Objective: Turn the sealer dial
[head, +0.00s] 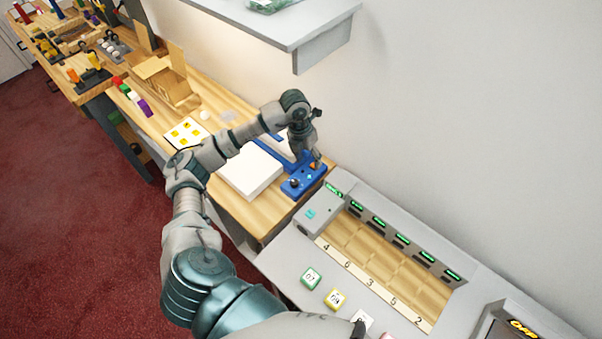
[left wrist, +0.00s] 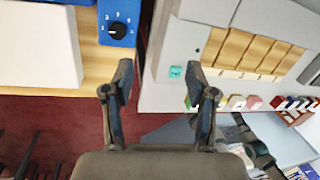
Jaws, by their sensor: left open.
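The blue sealer (head: 303,181) stands on the wooden bench at its near right end, beside a white block. Its black dial (head: 294,183) is on the top face. In the left wrist view the dial (left wrist: 117,31) is a round black knob with a light pointer mark and white numbers around it on the blue panel (left wrist: 119,12). My left gripper (head: 316,163) is over the far side of the sealer. In the left wrist view the gripper (left wrist: 160,82) is open and empty, with the dial above and left of the gap between its fingers. My right gripper is not seen.
A large white block (head: 250,171) lies left of the sealer. To the right is a grey counter with a slotted wooden tray (head: 395,262), green displays and small coloured cubes (head: 311,278). A grey shelf (head: 290,25) overhangs from the wall above.

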